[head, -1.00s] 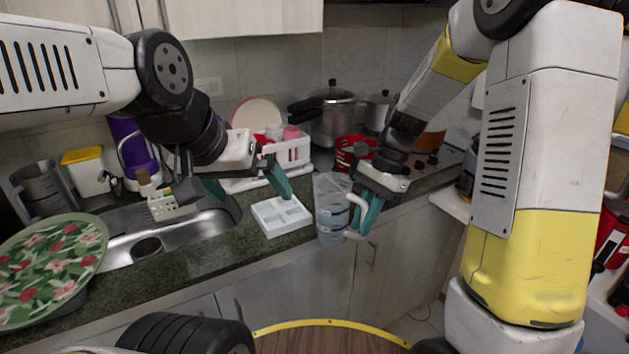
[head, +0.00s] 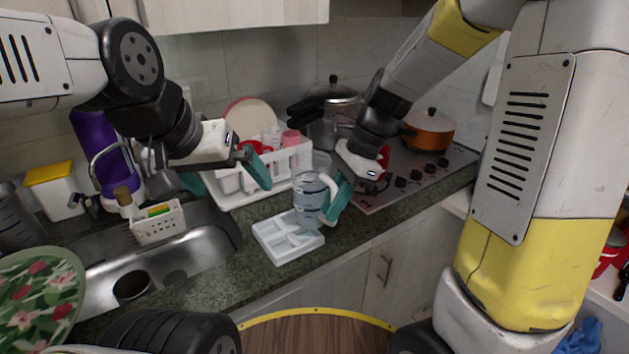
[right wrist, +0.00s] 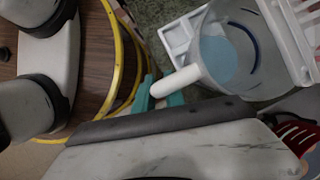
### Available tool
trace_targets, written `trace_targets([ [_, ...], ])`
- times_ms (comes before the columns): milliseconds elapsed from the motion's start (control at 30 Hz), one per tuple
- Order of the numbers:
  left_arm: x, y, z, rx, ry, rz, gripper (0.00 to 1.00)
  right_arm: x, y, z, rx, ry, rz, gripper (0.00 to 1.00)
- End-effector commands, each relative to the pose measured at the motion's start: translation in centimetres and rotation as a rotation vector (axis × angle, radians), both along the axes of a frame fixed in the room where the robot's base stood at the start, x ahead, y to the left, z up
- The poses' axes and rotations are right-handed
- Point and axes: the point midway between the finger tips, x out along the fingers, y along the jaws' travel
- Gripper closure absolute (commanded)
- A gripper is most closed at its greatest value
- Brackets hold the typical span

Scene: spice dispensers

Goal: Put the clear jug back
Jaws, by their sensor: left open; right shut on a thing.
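The clear jug (head: 308,196) is upright, its white handle (head: 329,190) towards the right. My right gripper (head: 337,196) is shut on that handle. In the head view the jug shows over the right end of the white compartment tray (head: 268,240); I cannot tell whether it touches the tray or counter. In the right wrist view I look down into the jug (right wrist: 250,35), with a bluish base inside and the gripper (right wrist: 160,95) at its handle. My left gripper (head: 228,174) is open and empty, above the counter between sink and dish rack.
A white dish rack (head: 240,192) with cups and plates stands behind the tray. The sink (head: 185,262) and a white caddy (head: 158,224) lie to the left. A stove (head: 425,180) with an orange pot (head: 428,132) is at right. The counter before the tray is clear.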

Motion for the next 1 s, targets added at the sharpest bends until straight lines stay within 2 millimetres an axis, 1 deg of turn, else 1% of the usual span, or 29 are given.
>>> trace_targets([
  [167,0.0,0.0,0.0,0.000,0.000,0.000,0.00,3.3,-0.3,-0.4,-0.001,0.000,-0.003,1.00],
  [400,0.0,0.0,0.0,0.000,0.000,0.000,0.00,9.5,-0.8,-1.0,-0.001,-0.001,-0.001,1.00],
  [500,0.0,0.0,0.0,0.000,0.000,0.000,0.00,11.9,-1.0,-1.2,-0.002,-0.001,-0.001,1.00],
  [600,0.0,0.0,0.0,0.000,0.000,0.000,0.00,13.8,-1.2,-1.3,-0.002,-0.001,-0.001,1.00],
  [733,0.0,0.0,0.0,0.000,0.000,0.000,0.00,15.3,-1.3,-1.4,0.000,-0.002,-0.001,1.00],
  [867,0.0,0.0,0.0,0.000,0.000,0.000,0.00,15.7,-1.3,-1.7,0.000,0.000,0.000,1.00],
  [1000,0.0,0.0,0.0,0.000,0.000,0.000,0.00,15.6,-1.3,-3.3,0.000,0.002,0.000,1.00],
])
